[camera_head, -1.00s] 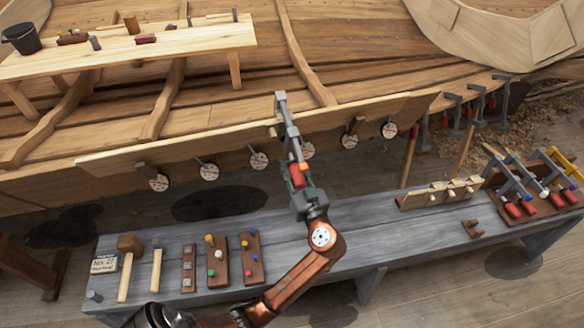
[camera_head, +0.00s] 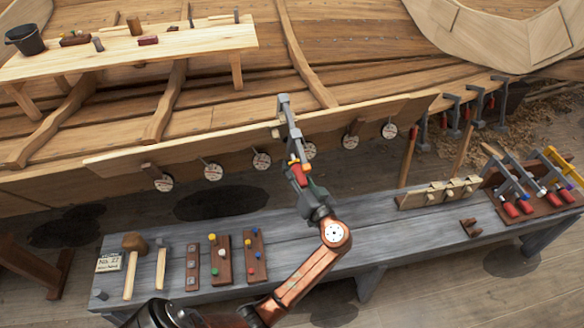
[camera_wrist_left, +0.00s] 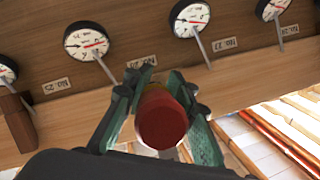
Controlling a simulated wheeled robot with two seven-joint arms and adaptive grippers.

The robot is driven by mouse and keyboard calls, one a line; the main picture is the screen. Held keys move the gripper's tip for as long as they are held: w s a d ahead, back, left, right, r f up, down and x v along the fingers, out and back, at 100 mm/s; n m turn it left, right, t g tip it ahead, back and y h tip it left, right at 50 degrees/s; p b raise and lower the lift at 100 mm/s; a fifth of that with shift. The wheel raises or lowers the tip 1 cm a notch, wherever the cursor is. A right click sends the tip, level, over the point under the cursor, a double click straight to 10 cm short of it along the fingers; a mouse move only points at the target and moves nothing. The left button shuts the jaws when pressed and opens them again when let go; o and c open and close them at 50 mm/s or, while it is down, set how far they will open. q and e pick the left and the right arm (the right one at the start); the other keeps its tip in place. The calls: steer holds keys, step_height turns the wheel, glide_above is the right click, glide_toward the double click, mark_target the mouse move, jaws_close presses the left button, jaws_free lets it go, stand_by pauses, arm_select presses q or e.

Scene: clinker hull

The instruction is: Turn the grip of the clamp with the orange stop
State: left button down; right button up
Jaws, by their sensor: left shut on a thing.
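The clamp (camera_head: 290,127) with the orange stop is a grey bar clamp standing at the hull plank's lower edge, its upper jaw above the plank edge. The orange stop (camera_head: 292,161) shows low on the bar. Its red grip (camera_head: 298,172) is between the fingers of my left gripper (camera_head: 301,178), which is shut on it. In the left wrist view the round end of the red grip (camera_wrist_left: 162,122) faces the camera between the green fingers. My right gripper is not in view.
Round dials (camera_head: 262,161) line the hull plank (camera_head: 232,150) on both sides of the clamp. The grey bench (camera_head: 345,245) below carries mallets, peg boards and, at right, a rack of clamps (camera_head: 520,195). Other clamps (camera_head: 476,105) hang on the hull at right.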

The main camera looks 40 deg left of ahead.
mark_target(305, 187)
arm_select(q)
steer(key=shift+s+a+r+m+g+y+p, duration=0.1)
steer(key=shift+s+r+m+g+y+p, duration=0.1)
steer(key=shift+m+g+y, duration=0.35)
steer(key=shift+s+r+m+g+y+p, duration=0.15)
steer(key=shift+m+y+p, duration=0.1)
steer(key=shift+m, duration=0.6)
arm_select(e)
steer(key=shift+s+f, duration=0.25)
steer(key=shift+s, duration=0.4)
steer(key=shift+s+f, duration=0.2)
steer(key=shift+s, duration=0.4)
arm_select(q)
steer(key=c, duration=1.5)
jaws_free()
steer(key=shift+f, duration=0.1)
steer(key=shift+c, duration=0.2)
steer(key=v, duration=1.2)
steer(key=shift+w, duration=0.1)
